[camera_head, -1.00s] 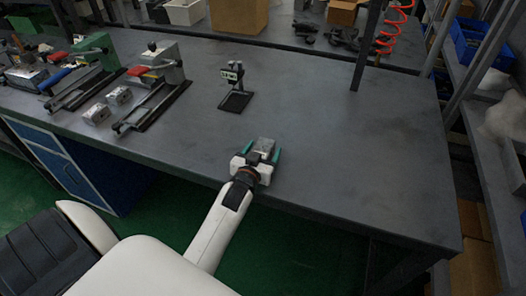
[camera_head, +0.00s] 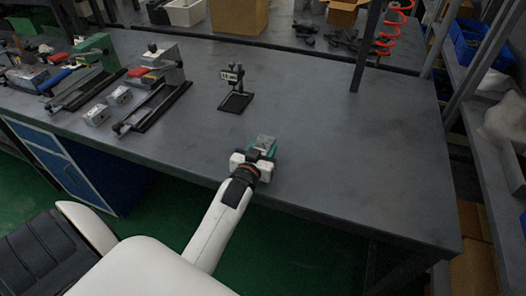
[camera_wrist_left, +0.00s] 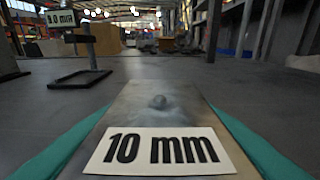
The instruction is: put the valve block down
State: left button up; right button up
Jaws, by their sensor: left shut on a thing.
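My left gripper (camera_head: 262,153) is over the front part of the grey table (camera_head: 330,150), its teal fingers shut on a grey metal valve block (camera_head: 265,142). In the left wrist view the block (camera_wrist_left: 160,104) lies between the two teal fingers and bears a white label reading "10 mm". The block looks level and close to the table top. I cannot tell whether it touches the table. My right gripper is not in view.
A small black stand (camera_head: 235,97) with a label stands behind the gripper; in the wrist view its label reads "9.0 mm" (camera_wrist_left: 60,18). Two small metal blocks (camera_head: 96,115) (camera_head: 119,96) and clamp fixtures (camera_head: 160,85) are at the left. The table to the right is clear.

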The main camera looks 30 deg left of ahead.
pick_arm(q)
notch_tip(320, 180, up, 8)
jog(key=shift+r+p, duration=0.25)
jog(key=shift+p, duration=0.1)
jog(key=s+d+m+h+p, duration=0.1)
jog(key=s+d+m+h, duration=0.25)
jog(key=s+d, duration=1.15)
jog(key=n+y+b, duration=0.1)
jog(key=n+y, duration=0.3)
send_over(263, 144)
